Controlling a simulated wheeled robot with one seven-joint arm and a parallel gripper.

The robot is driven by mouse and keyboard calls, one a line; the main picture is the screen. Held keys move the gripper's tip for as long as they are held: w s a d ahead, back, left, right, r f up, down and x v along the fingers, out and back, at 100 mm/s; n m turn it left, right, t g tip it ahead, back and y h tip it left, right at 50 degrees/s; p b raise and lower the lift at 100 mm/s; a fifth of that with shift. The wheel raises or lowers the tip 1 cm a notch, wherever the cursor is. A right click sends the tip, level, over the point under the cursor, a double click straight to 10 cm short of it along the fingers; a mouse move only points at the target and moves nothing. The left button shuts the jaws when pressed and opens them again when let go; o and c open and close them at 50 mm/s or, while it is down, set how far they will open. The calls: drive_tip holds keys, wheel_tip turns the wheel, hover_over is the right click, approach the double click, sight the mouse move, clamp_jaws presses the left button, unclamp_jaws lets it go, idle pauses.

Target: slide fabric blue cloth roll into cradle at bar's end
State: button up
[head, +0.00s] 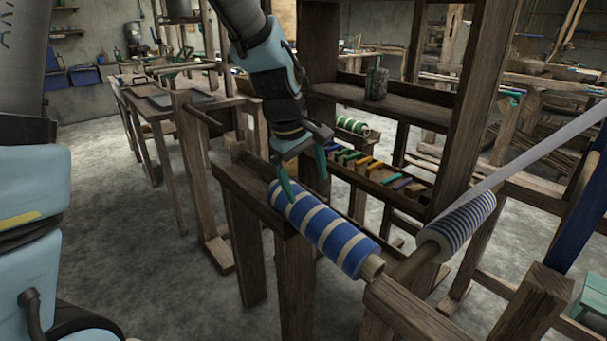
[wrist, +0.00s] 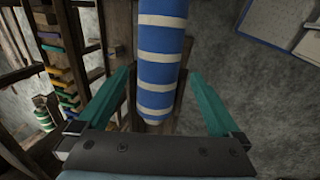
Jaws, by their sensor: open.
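The blue cloth roll with cream stripes (head: 322,229) lies on a wooden bar (head: 238,188) of the loom in the head view. Its bare end points to the lower right, towards a wooden beam. My gripper (head: 306,184) is over the roll's upper-left end, with its green fingers open on either side of it. In the wrist view the roll (wrist: 162,50) runs up from between the spread fingers of my gripper (wrist: 163,95). The fingers stand apart from the cloth there. I cannot clearly make out the cradle.
A second striped roll (head: 458,226) with a pale cloth band sits to the right. A rack of coloured pieces (head: 375,172) stands behind the bar. A can (head: 377,83) stands on the shelf above. Wooden posts surround the roll; grey floor lies open at left.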

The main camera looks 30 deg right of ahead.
sight(315, 211)
drive_tip(key=x, duration=0.9)
drive_tip(key=shift+f, duration=0.1)
drive_tip(key=shift+c, duration=0.2)
clamp_jaws()
drive_tip(key=shift+o, duration=0.2)
unclamp_jaws()
drive_tip(key=v, duration=1)
drive_tip(key=shift+r, duration=0.4)
drive_tip(key=shift+a, duration=0.1)
